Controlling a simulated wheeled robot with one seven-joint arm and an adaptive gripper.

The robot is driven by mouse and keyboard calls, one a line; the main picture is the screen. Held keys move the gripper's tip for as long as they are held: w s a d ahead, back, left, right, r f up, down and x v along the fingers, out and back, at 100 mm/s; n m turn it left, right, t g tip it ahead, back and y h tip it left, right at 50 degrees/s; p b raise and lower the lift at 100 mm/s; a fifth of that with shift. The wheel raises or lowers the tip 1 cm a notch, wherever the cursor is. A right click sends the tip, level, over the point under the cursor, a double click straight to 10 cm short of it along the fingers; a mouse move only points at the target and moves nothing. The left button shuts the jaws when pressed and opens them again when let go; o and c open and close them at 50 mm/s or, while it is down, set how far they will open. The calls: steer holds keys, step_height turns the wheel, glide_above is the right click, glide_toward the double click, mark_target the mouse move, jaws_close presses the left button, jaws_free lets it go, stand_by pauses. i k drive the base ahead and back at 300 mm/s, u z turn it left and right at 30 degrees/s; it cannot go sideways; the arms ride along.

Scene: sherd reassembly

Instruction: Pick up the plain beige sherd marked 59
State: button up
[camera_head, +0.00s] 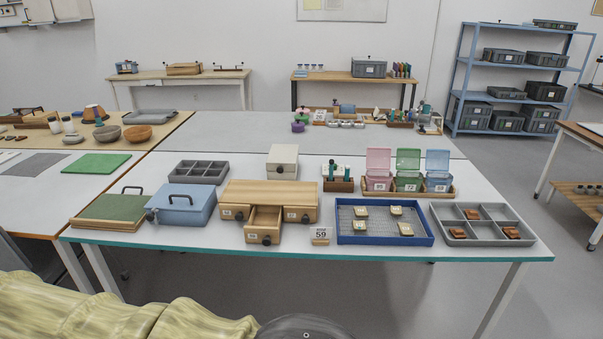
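Several small beige sherds lie apart in the blue mesh-bottomed tray (386,241): one at back left (360,212), one at back right (396,210), one at front left (360,226) and one at front right (405,229). Each seems to bear a small pale mark, too small to read, so I cannot tell which is 59. A small white card reading 59 (320,233) stands on the table just left of the tray. My gripper is not in view.
Right of the blue tray is a grey compartment tray (480,241) with several brown sherds. Left are a wooden drawer unit (270,190) with one drawer pulled out and a blue box (181,203). Lidded pink, green and blue bins (408,184) stand behind.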

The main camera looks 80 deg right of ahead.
mark_target(360, 226)
steer(key=i, duration=0.4)
steer(key=z, duration=2.3)
